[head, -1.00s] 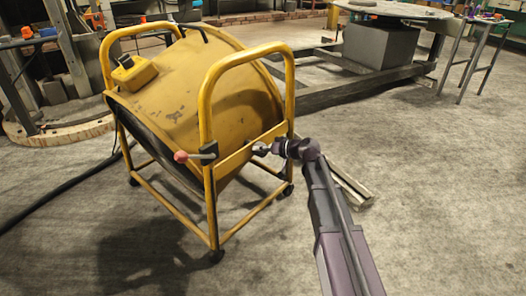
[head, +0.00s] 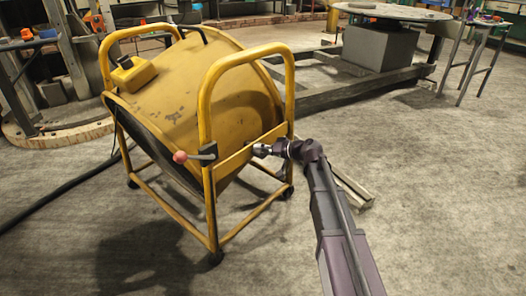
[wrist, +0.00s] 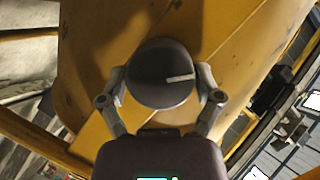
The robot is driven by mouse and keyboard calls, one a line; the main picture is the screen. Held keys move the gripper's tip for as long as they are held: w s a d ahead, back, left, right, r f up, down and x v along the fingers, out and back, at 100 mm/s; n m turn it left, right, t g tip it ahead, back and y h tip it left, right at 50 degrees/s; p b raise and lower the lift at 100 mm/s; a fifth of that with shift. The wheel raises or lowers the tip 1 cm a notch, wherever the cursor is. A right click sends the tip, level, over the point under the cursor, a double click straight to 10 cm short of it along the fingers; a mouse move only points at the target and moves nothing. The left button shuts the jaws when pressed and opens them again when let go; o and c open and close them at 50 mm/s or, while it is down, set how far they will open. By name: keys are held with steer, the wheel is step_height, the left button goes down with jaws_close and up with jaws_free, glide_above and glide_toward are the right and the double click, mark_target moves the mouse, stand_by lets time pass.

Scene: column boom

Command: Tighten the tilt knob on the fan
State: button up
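The fan is a big yellow drum (head: 175,88) hung tilted in a yellow tube frame on casters. In the wrist view the tilt knob (wrist: 161,74) is a dark round knob with a white line on its face, pointing right and slightly up. It sits on the yellow frame bar. My gripper (head: 263,150) is at the frame's right side. In the wrist view the fingers of my gripper (wrist: 161,82) lie on both sides of the knob, against its edges with no clear gap.
A black cable (head: 62,188) runs along the floor at left. A round table (head: 398,12) on a grey block stands behind. The floor at right front is clear.

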steer(key=shift+s, duration=0.1)
stand_by(0.3)
steer(key=shift+s+d+r+p, duration=0.2)
steer(key=shift+d+r+p, duration=0.1)
steer(key=shift+p, duration=0.15)
steer(key=s+d+r+m+g+h+p, duration=0.1)
steer(key=s+d+r+g+h+p, duration=0.1)
steer(key=s+d+h+p, duration=0.4)
steer(key=s+d+r+m+g+h+p, duration=0.2)
steer(key=s+d+r+h+p, duration=0.3)
steer(key=s+d+p, duration=0.9)
steer(key=s+d+g+h, duration=0.1)
steer(key=s+d+h, duration=0.1)
steer(key=s, duration=0.3)
steer(key=shift+s+d+r+m+h, duration=0.25)
steer(key=shift+s+d+m+h, duration=0.05)
steer(key=shift+s, duration=0.1)
